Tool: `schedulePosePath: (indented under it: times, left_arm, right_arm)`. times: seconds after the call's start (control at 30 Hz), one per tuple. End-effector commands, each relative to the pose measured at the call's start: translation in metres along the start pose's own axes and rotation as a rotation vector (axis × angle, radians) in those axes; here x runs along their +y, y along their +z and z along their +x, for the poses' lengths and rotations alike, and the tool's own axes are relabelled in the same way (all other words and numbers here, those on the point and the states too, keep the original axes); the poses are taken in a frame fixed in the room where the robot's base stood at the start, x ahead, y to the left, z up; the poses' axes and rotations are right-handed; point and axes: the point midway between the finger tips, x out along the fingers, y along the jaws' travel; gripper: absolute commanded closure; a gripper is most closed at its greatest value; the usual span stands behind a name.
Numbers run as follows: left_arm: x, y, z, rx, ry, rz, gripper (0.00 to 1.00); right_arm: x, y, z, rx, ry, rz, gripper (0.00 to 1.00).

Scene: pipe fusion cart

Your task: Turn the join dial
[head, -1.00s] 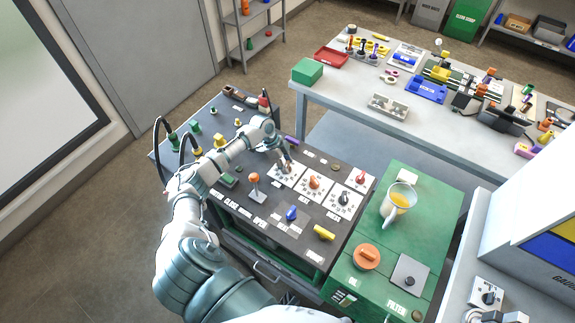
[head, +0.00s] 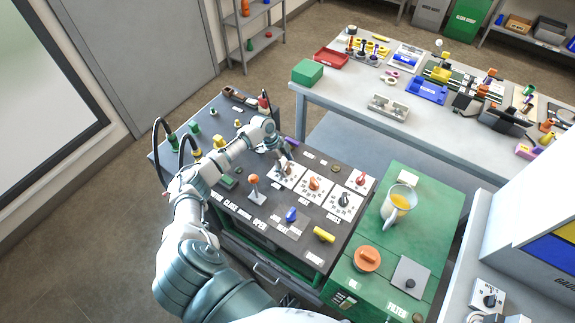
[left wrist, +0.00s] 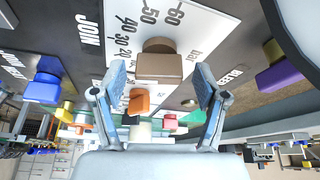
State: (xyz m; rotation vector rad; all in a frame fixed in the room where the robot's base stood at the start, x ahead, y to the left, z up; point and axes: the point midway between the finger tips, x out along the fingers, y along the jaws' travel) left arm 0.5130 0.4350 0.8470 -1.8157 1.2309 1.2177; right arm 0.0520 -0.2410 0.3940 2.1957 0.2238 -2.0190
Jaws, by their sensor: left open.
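The dial at my left gripper is a grey-brown knob (left wrist: 160,66) on a white scale plate (left wrist: 195,28) marked with numbers and "bar". A "JOIN" label (left wrist: 88,32) lies beside that plate. In the left wrist view my left gripper (left wrist: 160,82) is open, with one finger on each side of the knob. Gaps appear to show between fingers and knob; I cannot tell whether either touches. In the head view my left gripper (head: 286,164) is over the leftmost white plate (head: 289,178) and hides much of its knob. My right gripper is not in view.
An orange dial (head: 314,183) and a dark dial (head: 344,199) sit on neighbouring plates. An orange-topped lever (head: 253,181), a blue knob (head: 291,214) and a yellow handle (head: 324,234) stand nearer on the dark cart top. A jug (head: 398,200) stands on the green cabinet.

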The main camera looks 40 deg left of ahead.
Motion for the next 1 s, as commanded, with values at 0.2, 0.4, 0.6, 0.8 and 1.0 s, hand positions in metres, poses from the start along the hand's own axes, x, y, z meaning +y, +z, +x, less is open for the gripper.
schedulePosePath:
  times: [0.2,0.4,0.6,0.8,1.0]
  left_arm:
    - [-0.001,0.000,-0.009,0.000,-0.002,0.000,0.27]
    - [-0.002,0.000,-0.048,-0.002,-0.004,0.000,0.27]
    - [-0.002,-0.001,-0.091,-0.002,-0.003,0.001,0.27]
    - [-0.002,-0.002,-0.115,-0.002,0.000,0.000,0.27]
    - [-0.002,-0.002,-0.120,-0.002,0.001,0.000,0.27]
  right_arm:
    - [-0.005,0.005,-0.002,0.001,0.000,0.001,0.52]
    - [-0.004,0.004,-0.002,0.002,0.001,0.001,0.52]
    - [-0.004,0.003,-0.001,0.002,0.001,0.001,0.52]
    - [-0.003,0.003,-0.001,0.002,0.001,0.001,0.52]
    - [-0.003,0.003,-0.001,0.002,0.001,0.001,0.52]
